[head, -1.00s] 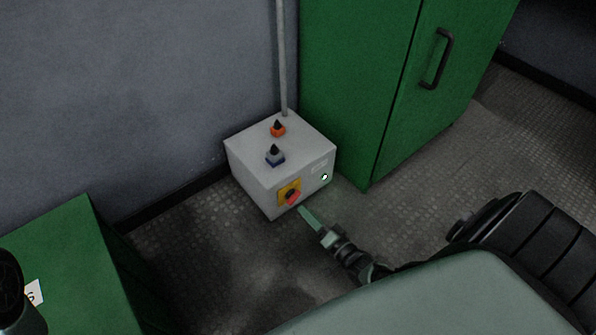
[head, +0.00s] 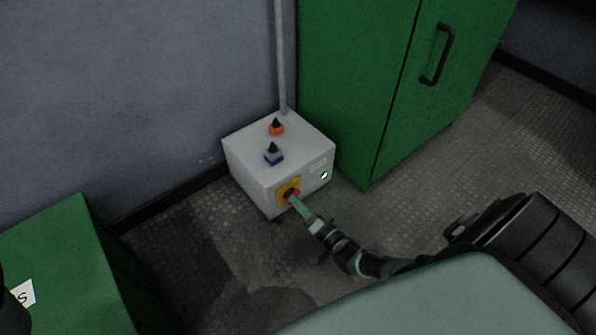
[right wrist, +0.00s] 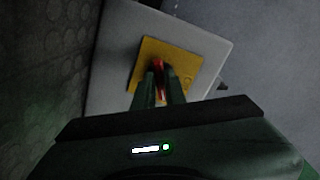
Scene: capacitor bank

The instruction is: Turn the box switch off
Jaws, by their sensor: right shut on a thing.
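The light grey switch box (head: 259,176) stands on the floor against the wall. Its front face carries a red rotary switch (head: 294,193) on a yellow plate (head: 281,199). My right gripper (head: 295,199) reaches the switch from the lower right. In the right wrist view, the gripper's two fingers (right wrist: 164,84) are shut on the red handle (right wrist: 159,63), in front of the yellow plate (right wrist: 184,61). The fingers hide part of the handle, and its exact angle is hard to read. My left gripper cannot be made out.
A green cabinet (head: 340,80) stands close behind on the right. A green unit (head: 60,245) is at lower left. A pipe (head: 281,60) rises behind the box.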

